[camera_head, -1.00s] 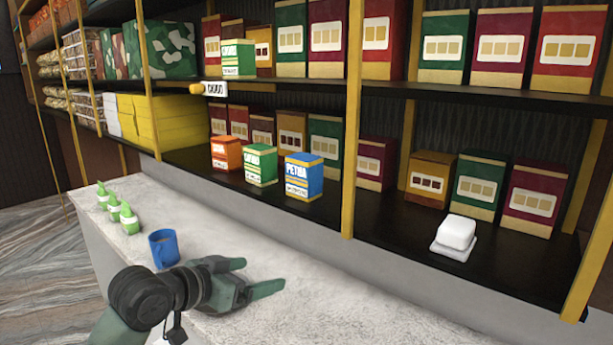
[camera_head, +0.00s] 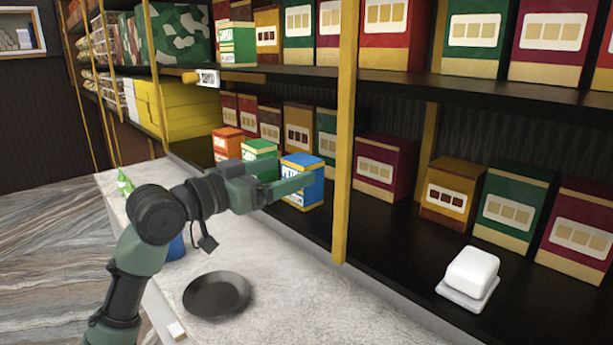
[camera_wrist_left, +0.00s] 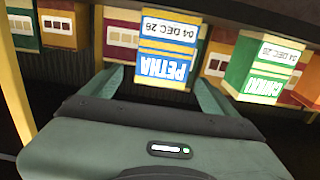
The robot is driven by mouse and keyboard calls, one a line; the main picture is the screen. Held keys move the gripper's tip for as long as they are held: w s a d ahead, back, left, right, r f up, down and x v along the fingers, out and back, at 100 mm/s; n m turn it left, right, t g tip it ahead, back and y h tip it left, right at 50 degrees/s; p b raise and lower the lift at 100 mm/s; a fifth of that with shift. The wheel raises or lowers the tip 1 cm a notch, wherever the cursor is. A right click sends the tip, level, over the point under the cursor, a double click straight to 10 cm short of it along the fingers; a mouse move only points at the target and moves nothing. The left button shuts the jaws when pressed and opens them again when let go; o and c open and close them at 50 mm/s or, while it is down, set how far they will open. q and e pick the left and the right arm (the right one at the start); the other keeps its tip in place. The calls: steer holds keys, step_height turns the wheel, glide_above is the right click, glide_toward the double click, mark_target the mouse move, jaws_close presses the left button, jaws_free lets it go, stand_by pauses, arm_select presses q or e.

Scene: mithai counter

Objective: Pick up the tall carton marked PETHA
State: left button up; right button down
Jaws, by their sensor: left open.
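The tall blue carton marked PETHA (camera_head: 304,165) stands on the lower shelf, left of a yellow post, partly covered by my left gripper in the head view. My left gripper (camera_head: 283,178) is open and level with the carton. In the left wrist view the PETHA carton (camera_wrist_left: 166,65) appears upside down, lined up between the two open fingers (camera_wrist_left: 160,88). I cannot tell whether the fingers touch it. My right gripper is not in view.
A green carton (camera_head: 259,148) stands close to the left of PETHA, with an orange carton (camera_head: 226,141) beyond it. The yellow post (camera_head: 345,130) rises to the right. A dark plate (camera_head: 216,293) and a half-hidden blue mug (camera_head: 176,249) are on the counter.

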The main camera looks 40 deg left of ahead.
mark_target(292, 166)
arm_select(q)
steer(key=shift+w+r+p, duration=0.4)
steer(key=shift+w+p, duration=0.35)
steer(key=shift+w, duration=0.1)
steer(key=w+p, duration=0.1)
steer(key=w, duration=0.2)
steer(key=shift+d+f, duration=0.1)
steer(key=shift+d, duration=0.05)
steer(key=shift+w+f, duration=0.1)
steer(key=shift+w, duration=0.2)
steer(key=shift+w+f, duration=0.1)
steer(key=c, duration=1.5)
steer(key=shift+c, duration=1.1)
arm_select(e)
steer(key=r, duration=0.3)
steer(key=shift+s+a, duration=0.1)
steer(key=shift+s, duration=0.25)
arm_select(q)
steer(key=shift+r, duration=0.2)
